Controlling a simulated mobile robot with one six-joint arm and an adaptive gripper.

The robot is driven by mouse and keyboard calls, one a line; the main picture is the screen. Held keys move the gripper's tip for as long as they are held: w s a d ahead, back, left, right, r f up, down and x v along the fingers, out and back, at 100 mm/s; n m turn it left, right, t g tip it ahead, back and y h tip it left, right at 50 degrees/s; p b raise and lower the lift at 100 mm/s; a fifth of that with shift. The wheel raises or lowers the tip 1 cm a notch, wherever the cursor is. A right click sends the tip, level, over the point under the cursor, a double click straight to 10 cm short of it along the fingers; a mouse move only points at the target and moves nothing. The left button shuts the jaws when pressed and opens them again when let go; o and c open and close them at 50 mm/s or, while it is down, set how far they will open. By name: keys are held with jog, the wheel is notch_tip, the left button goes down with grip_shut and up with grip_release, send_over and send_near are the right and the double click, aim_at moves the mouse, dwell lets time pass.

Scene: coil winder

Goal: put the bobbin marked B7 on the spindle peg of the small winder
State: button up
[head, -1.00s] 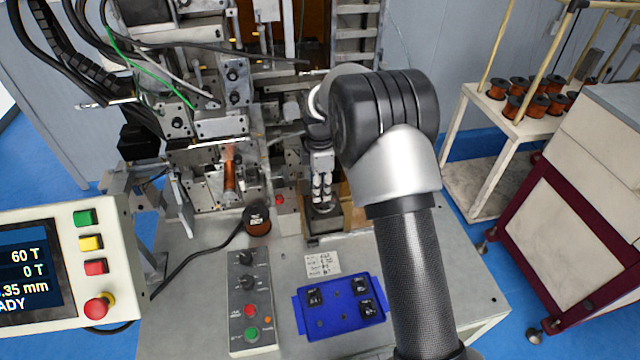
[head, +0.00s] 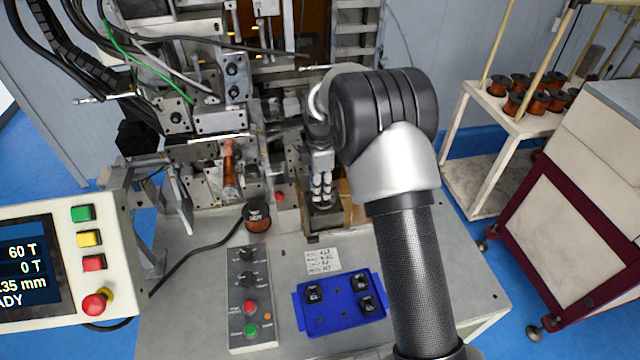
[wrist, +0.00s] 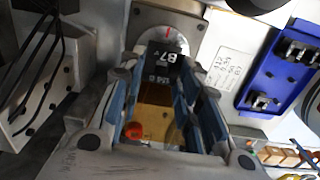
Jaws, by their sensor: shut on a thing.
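The black bobbin marked B7 (wrist: 163,66) is between the fingertips of my gripper (wrist: 166,82) in the wrist view. My gripper (head: 322,188) is shut on it and points down at the back middle of the bench in the head view. Just beyond the bobbin is a round grey disc with a red mark (wrist: 168,34), on a square plate, seemingly part of the small winder. The bobbin overlaps the disc in the picture; I cannot tell whether they touch. The spindle peg is not visible.
A blue tray (head: 326,318) with several small black bobbins lies on the bench, behind it a handwritten card (head: 322,261). A wire spool (head: 257,217) and a button box (head: 241,288) are to the left. A larger winding machine (head: 229,165) stands behind left.

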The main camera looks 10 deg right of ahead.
jog(key=shift+f, duration=0.55)
jog(key=o, duration=0.8)
jog(key=shift+r, duration=0.1)
jog(key=shift+r, duration=5.95)
